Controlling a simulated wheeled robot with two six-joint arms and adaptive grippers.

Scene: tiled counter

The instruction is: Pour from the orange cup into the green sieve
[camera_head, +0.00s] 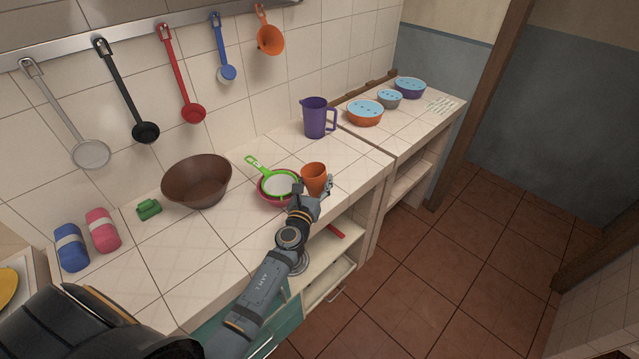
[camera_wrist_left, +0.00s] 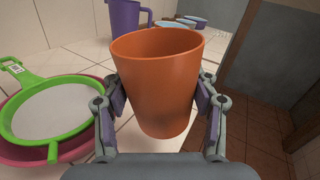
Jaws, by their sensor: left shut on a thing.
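The orange cup (camera_head: 313,175) is in my left gripper (camera_head: 313,192), which is shut on it near the counter's front edge. In the left wrist view the cup (camera_wrist_left: 157,80) stands about upright between the two fingers of the gripper (camera_wrist_left: 160,115); its contents are hidden. The green sieve (camera_head: 257,164), with a pale mesh, rests on a pink-red bowl (camera_head: 266,201) just left of the cup. The sieve also shows at the left of the left wrist view (camera_wrist_left: 88,88), apart from the cup. My right gripper is not in view.
A brown bowl (camera_head: 197,183) stands left of the sieve, and a purple jug (camera_head: 316,119) stands behind the cup. Ladles and an orange funnel (camera_head: 270,38) hang on the wall. Several lidded bowls stand on the right counter (camera_head: 398,132). Tiles left of the jug are clear.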

